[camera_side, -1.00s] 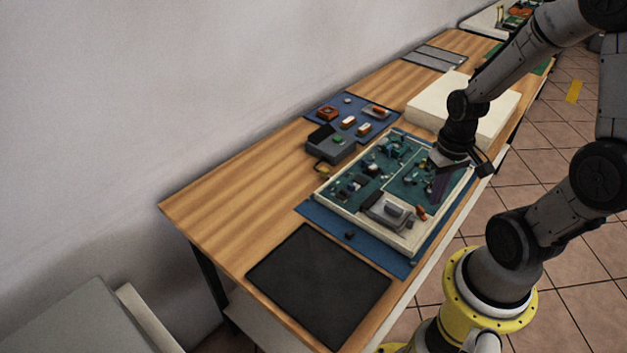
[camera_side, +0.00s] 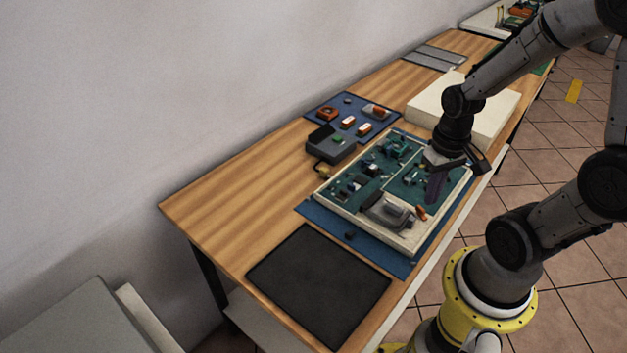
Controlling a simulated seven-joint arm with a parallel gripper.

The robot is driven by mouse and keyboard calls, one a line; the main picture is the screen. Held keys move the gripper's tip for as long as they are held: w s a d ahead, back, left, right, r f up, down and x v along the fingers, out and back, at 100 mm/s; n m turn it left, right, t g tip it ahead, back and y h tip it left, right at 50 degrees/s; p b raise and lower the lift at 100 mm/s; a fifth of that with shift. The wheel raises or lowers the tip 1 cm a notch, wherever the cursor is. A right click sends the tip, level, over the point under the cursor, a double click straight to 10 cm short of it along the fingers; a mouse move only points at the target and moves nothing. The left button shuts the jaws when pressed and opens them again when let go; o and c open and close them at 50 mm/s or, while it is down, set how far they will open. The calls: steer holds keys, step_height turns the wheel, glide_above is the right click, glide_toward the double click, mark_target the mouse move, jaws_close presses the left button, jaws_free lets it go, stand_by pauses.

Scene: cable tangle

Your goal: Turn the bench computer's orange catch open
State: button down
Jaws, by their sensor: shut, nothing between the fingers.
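The bench computer (camera_side: 322,196) is a cream, open-topped tray with green boards and small parts inside. It lies on a blue mat on the wooden bench. A small orange catch (camera_side: 422,213) shows near its front right side, beside a grey block (camera_side: 389,211). My gripper (camera_side: 432,200) points down over the right part of the computer, just above and behind the orange catch. Its fingers are shut with nothing between them. From this view I cannot tell whether the fingertips touch the catch.
A black mat (camera_side: 319,286) lies at the bench's near end. A dark grey box (camera_side: 331,145) and a blue mat (camera_side: 347,109) with small orange parts stand behind the computer. A cream box (camera_side: 425,103) stands farther along. The left bench surface is clear.

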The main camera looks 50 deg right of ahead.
mark_target(425, 219)
steer(key=shift+f, duration=2.85)
steer(key=shift+w+d, duration=0.35)
steer(key=shift+w, duration=0.05)
steer(key=shift+d+r, duration=0.1)
steer(key=shift+d, duration=0.2)
steer(key=shift+s+a, duration=0.1)
steer(key=shift+s, duration=0.05)
steer(key=shift+s+a, duration=0.15)
steer(key=shift+s, duration=0.05)
steer(key=r, duration=0.5)
steer(key=shift+s+a+r, duration=0.1)
steer(key=shift+s+r, duration=0.1)
steer(key=shift+r, duration=0.2)
